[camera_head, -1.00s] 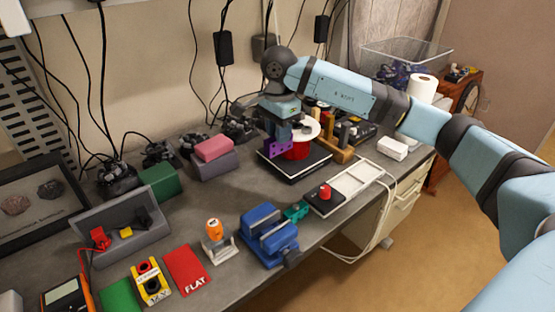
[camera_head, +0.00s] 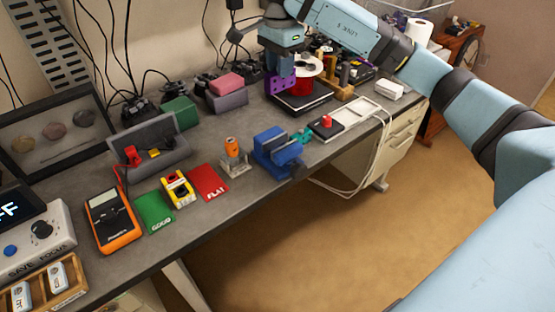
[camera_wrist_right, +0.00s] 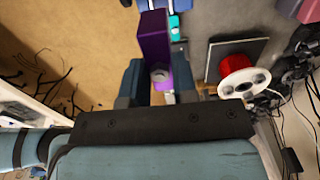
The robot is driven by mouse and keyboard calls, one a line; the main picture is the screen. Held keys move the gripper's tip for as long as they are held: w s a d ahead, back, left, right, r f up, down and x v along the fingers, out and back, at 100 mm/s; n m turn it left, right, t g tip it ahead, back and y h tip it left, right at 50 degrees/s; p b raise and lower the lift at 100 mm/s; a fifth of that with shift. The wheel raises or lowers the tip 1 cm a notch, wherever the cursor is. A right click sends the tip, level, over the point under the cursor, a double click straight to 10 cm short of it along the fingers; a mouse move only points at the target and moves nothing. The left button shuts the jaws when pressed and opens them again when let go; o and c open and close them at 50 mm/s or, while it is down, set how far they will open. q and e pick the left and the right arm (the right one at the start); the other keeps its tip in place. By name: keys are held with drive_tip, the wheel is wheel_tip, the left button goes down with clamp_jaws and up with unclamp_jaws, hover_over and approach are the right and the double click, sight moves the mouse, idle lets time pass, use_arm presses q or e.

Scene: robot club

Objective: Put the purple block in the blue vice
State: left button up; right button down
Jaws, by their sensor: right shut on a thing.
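The purple block (camera_head: 281,86) is held in my right gripper (camera_head: 281,66), left of and in front of the red spool in the head view. The right wrist view shows the purple block (camera_wrist_right: 154,38) between the two fingers of the right gripper (camera_wrist_right: 158,80), sticking out past them. The blue vice (camera_head: 277,152) stands near the bench's front edge, apart from the block. Blue parts of the vice (camera_wrist_right: 183,5) show at the top of the wrist view. Its jaw gap is hard to make out. My left gripper is out of view.
A red spool with a white top (camera_head: 303,85) stands on a black plate (camera_head: 302,105) beside the held block. A red-button box (camera_head: 326,126) lies right of the vice, an orange-topped bottle (camera_head: 234,156) left of it. Pink and grey blocks (camera_head: 227,84) lie behind.

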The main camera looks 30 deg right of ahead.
sight(280, 135)
drive_tip(key=shift+s+a, duration=0.1)
drive_tip(key=shift+f, duration=0.4)
wheel_tip(280, 135, down, 19)
drive_tip(key=shift+f+p, duration=0.15)
drive_tip(key=shift+p, duration=0.9)
drive_tip(key=shift+f, duration=0.1)
drive_tip(key=c, duration=0.9)
unclamp_jaws()
